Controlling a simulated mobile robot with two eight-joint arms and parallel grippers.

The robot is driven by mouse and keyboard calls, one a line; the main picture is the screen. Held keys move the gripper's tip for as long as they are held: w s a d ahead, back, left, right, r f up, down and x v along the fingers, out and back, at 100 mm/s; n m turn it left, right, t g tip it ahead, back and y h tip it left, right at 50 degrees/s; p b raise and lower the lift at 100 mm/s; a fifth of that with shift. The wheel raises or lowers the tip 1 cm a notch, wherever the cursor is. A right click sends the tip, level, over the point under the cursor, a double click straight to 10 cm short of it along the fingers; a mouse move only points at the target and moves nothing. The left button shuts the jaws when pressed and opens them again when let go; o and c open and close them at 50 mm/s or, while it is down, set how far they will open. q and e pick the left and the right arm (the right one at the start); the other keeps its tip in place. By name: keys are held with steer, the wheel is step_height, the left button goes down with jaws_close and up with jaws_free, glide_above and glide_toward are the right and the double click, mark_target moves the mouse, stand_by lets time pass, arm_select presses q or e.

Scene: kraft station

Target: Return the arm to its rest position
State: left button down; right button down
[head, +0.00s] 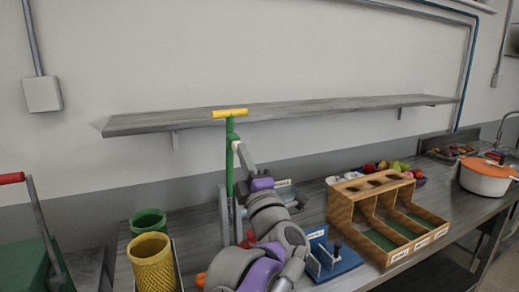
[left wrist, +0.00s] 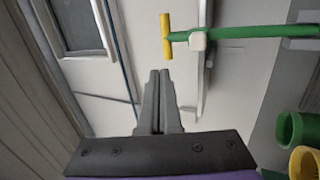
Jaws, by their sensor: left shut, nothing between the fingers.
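My left arm, grey and purple, rises from the bottom middle of the head view. Its gripper (head: 239,148) points up and appears close to a green post (head: 229,165) with a yellow T-handle (head: 230,113); I cannot tell their distance in depth. In the left wrist view the gripper fingers (left wrist: 159,74) are shut together with nothing between them. The green post (left wrist: 250,34) and yellow handle (left wrist: 166,36) show there above and to the right, apart from the fingers. My right gripper is not in view.
A wall shelf (head: 300,111) runs behind the arm. On the counter stand a yellow cup (head: 152,262), a green cup (head: 148,219), a blue stand (head: 333,262), a wooden divided box (head: 345,209), colourful produce (head: 395,167) and a white pot (head: 484,181) with an orange lid.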

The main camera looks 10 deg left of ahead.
arm_select(q)
steer(key=s+d+f+m+g+h+p, duration=0.1)
steer(key=s+f+m+g+h, duration=0.15)
steer(key=f+m+h, duration=0.35)
steer(key=s+d+f+m+g+h+p, duration=0.1)
steer(key=s+f+m+h, duration=0.25)
steer(key=f+m, duration=0.4)
steer(key=s+d+f+m+g+h+p, duration=0.1)
steer(key=s+f+m+g+h, duration=0.1)
steer(key=s+f+m+h, duration=0.45)
steer(key=s+a+f+m+g+y+p, duration=0.1)
steer(key=s+a+f+g+y, duration=0.1)
steer(key=s+f, duration=0.6)
steer(key=s+a+f+m+g+y, duration=0.2)
steer(key=s+a+f+g, duration=0.3)
steer(key=f, duration=0.9)
steer(key=s+g, duration=0.2)
steer(key=s, duration=0.2)
steer(key=shift+s+a+y+p, duration=0.15)
steer(key=shift+a+y+p, duration=0.1)
steer(key=shift+y+p, duration=0.1)
